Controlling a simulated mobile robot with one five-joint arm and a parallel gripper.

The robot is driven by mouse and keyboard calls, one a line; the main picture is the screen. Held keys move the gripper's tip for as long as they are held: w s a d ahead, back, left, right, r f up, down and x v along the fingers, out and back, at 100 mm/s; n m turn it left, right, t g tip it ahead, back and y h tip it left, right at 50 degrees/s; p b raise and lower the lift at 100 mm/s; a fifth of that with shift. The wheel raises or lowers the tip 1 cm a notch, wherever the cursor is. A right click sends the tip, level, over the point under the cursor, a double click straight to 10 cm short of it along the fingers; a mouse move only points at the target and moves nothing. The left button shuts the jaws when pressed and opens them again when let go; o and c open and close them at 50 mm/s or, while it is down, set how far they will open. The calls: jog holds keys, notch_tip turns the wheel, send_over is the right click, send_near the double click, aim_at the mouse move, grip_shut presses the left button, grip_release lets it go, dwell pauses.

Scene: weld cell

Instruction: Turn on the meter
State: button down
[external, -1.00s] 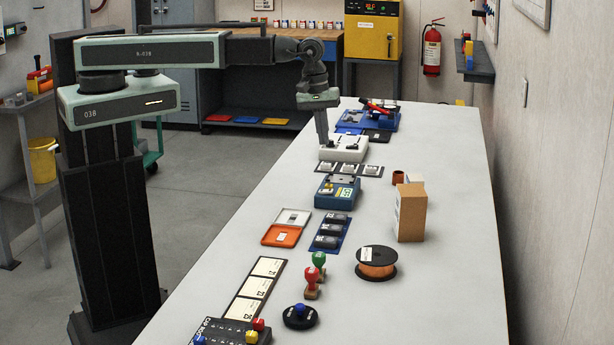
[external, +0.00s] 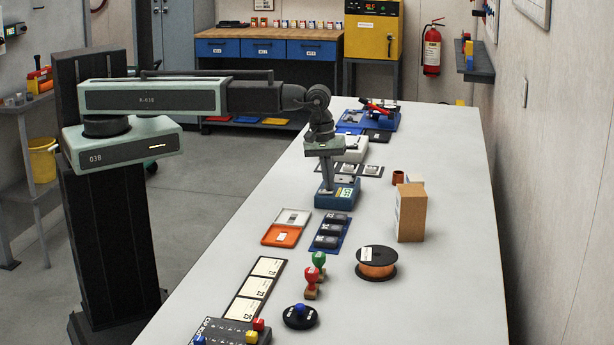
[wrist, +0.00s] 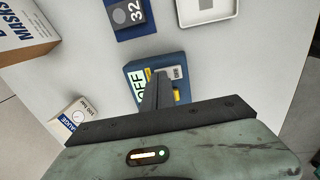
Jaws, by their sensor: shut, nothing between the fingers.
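The meter is a blue box (external: 336,199) on the long bench in the external view, with a pale yellow-green panel on its top. My gripper (external: 327,188) is shut and empty, pointing down at the meter's top. In the wrist view my gripper's fingers (wrist: 158,85) cover part of the meter's face. I cannot tell whether the tips touch it.
Behind the meter are a white device (external: 354,150) and a row of small plates (external: 371,170). Nearer are a blue tray of dark blocks (external: 331,232) and an orange-and-white tray (external: 281,236). A cardboard box (external: 411,213) stands to the right. The bench's right side is mostly clear.

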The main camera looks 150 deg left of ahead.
jog(key=shift+f, duration=0.15)
dwell(0.3)
jog(key=shift+s+d, duration=0.55)
notch_tip(320, 180, up, 14)
jog(key=s+d+p, duration=0.1)
jog(key=p, duration=1.3)
jog(key=shift+s+d, duration=0.15)
jog(key=shift+d, duration=0.05)
